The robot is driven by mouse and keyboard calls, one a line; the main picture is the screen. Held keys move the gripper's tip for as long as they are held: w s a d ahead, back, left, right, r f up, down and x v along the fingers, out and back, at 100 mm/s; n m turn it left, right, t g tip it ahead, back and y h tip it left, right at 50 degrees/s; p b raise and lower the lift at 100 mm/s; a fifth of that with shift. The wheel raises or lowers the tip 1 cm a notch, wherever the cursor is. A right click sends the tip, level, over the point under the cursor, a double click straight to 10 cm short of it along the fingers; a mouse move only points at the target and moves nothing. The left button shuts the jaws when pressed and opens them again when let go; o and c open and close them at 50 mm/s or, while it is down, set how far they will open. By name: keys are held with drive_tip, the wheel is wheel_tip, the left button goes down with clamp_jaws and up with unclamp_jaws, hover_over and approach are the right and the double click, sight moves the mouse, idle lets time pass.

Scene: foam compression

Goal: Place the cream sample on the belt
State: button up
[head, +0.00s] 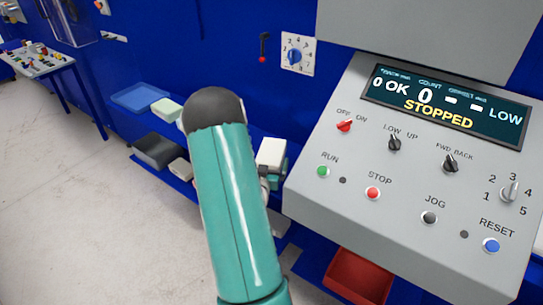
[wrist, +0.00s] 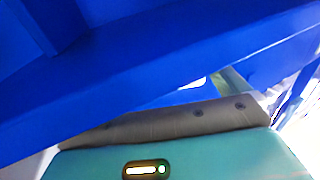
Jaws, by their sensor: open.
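In the head view, a pale, slightly greenish block (head: 167,109) lies on the upper blue shelf beside a blue tray-like piece (head: 138,97). I cannot tell for sure which pale block is the cream sample. My teal arm rises in front of the shelves. A white and teal part, probably of my wrist, shows right of it. My gripper fingers show in neither view. The belt cannot be made out.
A grey control panel (head: 420,185) fills the right; its display (head: 445,100) reads STOPPED. A red bin (head: 357,276) is below it. A small table (head: 40,62) stands far left, with open floor (head: 70,200) before it. In the wrist view, blue beams (wrist: 150,75) pass close by.

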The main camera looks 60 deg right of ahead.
sight(270, 154)
drive_tip(key=x, duration=0.3)
drive_tip(key=shift+w+d, duration=0.2)
drive_tip(key=shift+d, duration=0.15)
drive_tip(key=shift+c, duration=0.2)
drive_tip(key=c, duration=0.9)
drive_tip(key=shift+d+r, duration=0.1)
drive_tip(key=shift+r, duration=0.05)
